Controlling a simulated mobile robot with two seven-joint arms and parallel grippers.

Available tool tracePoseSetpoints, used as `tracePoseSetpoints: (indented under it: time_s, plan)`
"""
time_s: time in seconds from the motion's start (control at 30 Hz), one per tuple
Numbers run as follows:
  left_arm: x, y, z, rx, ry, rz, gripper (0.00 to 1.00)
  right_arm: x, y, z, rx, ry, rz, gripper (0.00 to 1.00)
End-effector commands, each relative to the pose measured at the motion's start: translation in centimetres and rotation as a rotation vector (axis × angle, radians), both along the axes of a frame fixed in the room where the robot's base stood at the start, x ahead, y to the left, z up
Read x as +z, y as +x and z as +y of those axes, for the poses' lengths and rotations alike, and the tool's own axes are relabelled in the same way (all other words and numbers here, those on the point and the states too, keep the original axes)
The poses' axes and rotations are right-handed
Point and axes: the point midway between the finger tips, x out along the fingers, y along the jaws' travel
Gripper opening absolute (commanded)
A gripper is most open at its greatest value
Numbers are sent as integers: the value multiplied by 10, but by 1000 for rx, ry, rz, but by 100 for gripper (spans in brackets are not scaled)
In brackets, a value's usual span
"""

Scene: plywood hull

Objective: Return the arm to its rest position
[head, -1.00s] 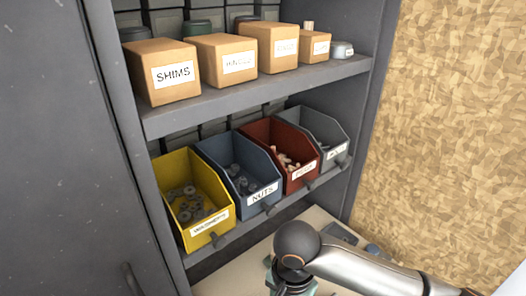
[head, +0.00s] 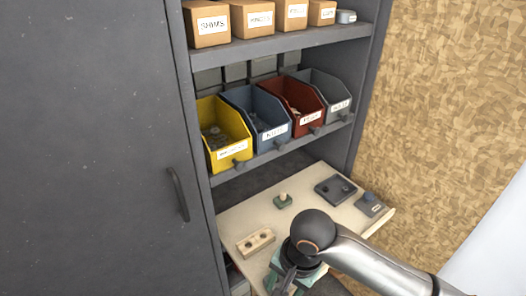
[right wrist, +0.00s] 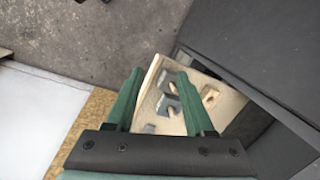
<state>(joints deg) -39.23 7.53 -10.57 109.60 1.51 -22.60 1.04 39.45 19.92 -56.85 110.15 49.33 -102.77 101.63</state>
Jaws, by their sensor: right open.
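My right arm comes in from the lower right in the head view, and its gripper (head: 290,283) hangs over the front of the pale work shelf (head: 235,217). In the right wrist view the gripper's two green fingers (right wrist: 160,98) stand wide apart with nothing between them. The shelf with its small parts shows beyond the fingers, below the gripper. The fingertips are partly hidden by the wrist in the head view. My left gripper is not in view.
A wooden block (head: 256,242), a green piece with a knob (head: 283,201), a dark plate (head: 335,189) and a grey-blue box (head: 371,204) lie on the shelf. Yellow (head: 225,140), blue, red and grey bins stand above. A closed cabinet door (head: 90,150) is at left.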

Motion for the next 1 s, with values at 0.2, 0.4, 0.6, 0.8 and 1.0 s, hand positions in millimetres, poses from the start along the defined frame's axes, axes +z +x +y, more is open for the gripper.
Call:
tracePoseSetpoints:
  time_s: [0.2, 0.4, 0.6, 0.8, 1.0]
  plan:
    - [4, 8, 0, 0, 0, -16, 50, -29, 1, 36, 118, 238, -105, 54]
    - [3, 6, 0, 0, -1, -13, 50, -61, 10, 44, 201, 380, -332, 54]
    - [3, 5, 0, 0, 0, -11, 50, -101, 9, 9, 275, 319, -599, 54]
    - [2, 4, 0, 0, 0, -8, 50, -144, -19, -55, 405, 74, -793, 54]
    - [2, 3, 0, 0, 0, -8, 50, -167, -58, -110, 572, -173, -868, 54]
